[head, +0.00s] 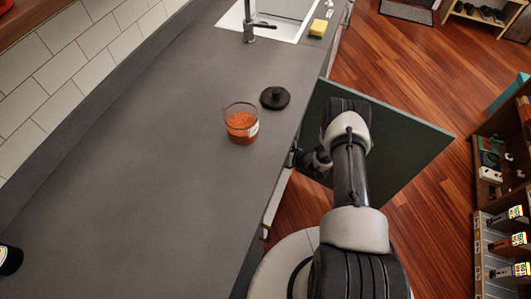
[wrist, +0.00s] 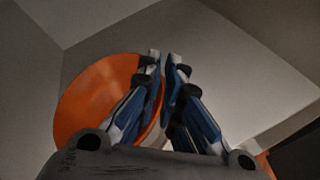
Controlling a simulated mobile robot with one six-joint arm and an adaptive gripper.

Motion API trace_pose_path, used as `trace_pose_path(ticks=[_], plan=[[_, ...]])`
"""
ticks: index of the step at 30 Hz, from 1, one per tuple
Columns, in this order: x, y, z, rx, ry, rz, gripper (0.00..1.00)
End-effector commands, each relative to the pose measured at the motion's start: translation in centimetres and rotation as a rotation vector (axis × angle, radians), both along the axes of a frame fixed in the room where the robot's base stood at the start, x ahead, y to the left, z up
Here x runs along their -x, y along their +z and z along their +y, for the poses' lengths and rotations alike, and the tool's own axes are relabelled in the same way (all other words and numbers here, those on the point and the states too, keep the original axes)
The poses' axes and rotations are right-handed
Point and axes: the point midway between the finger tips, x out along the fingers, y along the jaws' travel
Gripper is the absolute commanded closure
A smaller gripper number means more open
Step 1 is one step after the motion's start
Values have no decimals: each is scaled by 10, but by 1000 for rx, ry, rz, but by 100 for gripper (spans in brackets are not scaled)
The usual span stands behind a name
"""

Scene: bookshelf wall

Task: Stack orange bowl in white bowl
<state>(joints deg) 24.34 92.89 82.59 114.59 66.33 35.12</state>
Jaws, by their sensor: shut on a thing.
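In the wrist view an orange bowl (wrist: 88,100) is at the left, tilted, with its round inside facing the camera. My gripper (wrist: 164,58) has its fingers close together at the bowl's right rim and is shut on it. The fingers hide the bowl's right side. A pale patch (wrist: 182,138) shows between the fingers; I cannot tell whether it is the white bowl. No white bowl is clearly visible in either view. In the head view my arm reaches to the open cabinet door, and the gripper and orange bowl are hidden.
An open dark door panel (head: 405,140) juts out from the counter (head: 150,170) beside my arm. On the counter stand a glass jar with orange contents (head: 241,127) and a black lid (head: 275,97). A sink (head: 285,22) and yellow sponge (head: 318,27) are farther back. The near counter is mostly clear.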

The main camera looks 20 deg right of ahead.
Motion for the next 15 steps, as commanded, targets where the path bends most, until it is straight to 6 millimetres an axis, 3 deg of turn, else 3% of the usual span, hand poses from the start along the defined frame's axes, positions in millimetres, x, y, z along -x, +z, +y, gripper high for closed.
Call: trace_pose_path(ticks=[7,15], plan=[[-3,-35,3,-1,0,-1,100],[-4,-34,3,-2,1,-2,100]])
